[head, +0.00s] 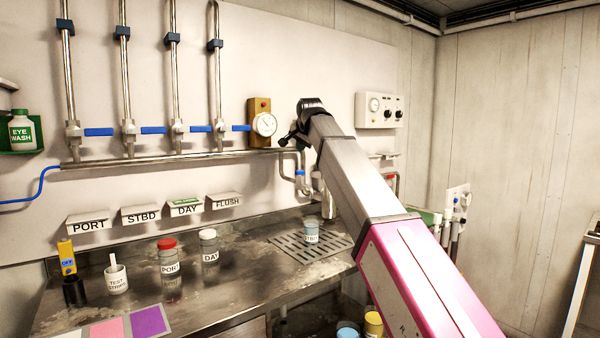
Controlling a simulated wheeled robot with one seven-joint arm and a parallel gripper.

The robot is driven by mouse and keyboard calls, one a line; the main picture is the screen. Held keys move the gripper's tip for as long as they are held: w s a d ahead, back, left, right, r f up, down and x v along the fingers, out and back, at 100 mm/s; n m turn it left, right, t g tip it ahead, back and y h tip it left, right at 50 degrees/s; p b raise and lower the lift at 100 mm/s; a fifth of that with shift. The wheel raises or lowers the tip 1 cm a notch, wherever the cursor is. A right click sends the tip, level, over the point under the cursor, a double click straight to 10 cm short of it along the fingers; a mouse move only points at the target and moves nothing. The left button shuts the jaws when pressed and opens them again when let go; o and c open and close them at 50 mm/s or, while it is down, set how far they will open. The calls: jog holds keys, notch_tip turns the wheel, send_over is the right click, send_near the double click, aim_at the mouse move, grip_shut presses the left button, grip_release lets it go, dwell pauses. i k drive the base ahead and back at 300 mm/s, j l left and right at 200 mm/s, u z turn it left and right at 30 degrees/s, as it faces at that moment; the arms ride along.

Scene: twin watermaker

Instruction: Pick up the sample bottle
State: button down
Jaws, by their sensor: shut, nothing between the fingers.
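A clear sample bottle (312,231) with a bluish top stands upright on the drain grate; its small label is hard to read. Two more bottles stand on the steel counter: one marked PORT (169,257) with a red cap, and one marked DAY (209,246) with a white cap. My gripper (287,141) is at the far end of my raised arm, in front of the wall pipe near the gauge. It is small and dark in the picture, shut and empty, above and apart from the bottles.
The drain grate (335,253) lies at the counter's right. A test strips cup (117,275), a yellow meter (67,258) and a colour card (150,322) are at the left. Pipes with blue-handled valves (154,130) and a gauge (264,125) line the wall.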

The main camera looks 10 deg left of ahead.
aim_at(311, 226)
jog(key=k, duration=1)
